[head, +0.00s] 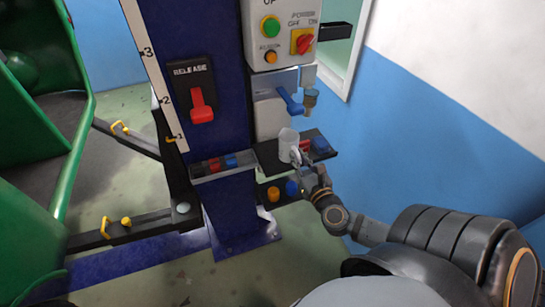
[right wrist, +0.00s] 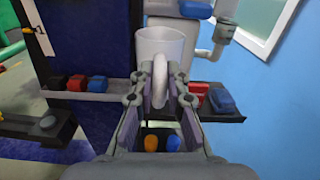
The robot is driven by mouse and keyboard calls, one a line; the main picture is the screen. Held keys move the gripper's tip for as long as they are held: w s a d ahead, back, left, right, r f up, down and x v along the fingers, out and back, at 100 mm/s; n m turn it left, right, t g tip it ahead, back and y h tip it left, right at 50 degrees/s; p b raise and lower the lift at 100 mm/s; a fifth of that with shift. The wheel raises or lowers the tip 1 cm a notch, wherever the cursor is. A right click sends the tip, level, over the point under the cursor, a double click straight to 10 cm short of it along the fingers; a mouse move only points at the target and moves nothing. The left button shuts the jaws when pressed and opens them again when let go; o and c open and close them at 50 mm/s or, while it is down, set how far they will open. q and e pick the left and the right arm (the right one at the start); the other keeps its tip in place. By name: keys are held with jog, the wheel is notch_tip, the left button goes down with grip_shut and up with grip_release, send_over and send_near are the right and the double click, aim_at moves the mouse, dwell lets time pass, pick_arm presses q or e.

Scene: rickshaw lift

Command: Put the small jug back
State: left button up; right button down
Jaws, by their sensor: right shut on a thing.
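The small jug (head: 288,143) is a pale, whitish cup with a handle, upright at the dark shelf on the right side of the blue post. It also shows in the right wrist view (right wrist: 157,45), with its handle (right wrist: 159,82) between my fingers. My right gripper (head: 303,163) is shut on the jug's handle; it fills the lower middle of the right wrist view (right wrist: 160,95). The dark shelf (head: 268,155) lies at the jug's base; I cannot tell whether the jug touches it. My left gripper is not in view.
Red and blue blocks (head: 320,145) lie on the shelf right of the jug. A blue-handled tap unit (head: 290,100) hangs above it. A narrow tray (head: 222,165) with small coloured blocks is on the post, left. A red release lever (head: 200,105) is higher up. A green seat (head: 40,120) stands left.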

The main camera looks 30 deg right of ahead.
aim_at(286, 148)
jog(key=w+f, duration=0.1)
jog(key=w, duration=0.2)
jog(key=w+d+f, duration=0.1)
jog(key=w, duration=0.1)
jog(key=w+f+b, duration=0.1)
jog(key=w, duration=0.2)
jog(key=shift+w+d+f, duration=0.35)
jog(key=shift+f, duration=0.05)
jog(key=w+f+b, duration=0.1)
jog(key=f+b, duration=0.1)
jog(key=f, duration=0.1)
jog(key=w+f+b, duration=0.2)
jog(key=f, duration=0.1)
jog(key=w+f+b, duration=0.1)
jog(key=w+f, duration=0.1)
jog(key=f, duration=0.1)
jog(key=shift+d+f+b, duration=0.15)
jog(key=shift+d+b, duration=0.25)
jog(key=shift+f, duration=0.1)
jog(key=c, duration=1.4)
grip_release()
jog(key=shift+o, duration=0.3)
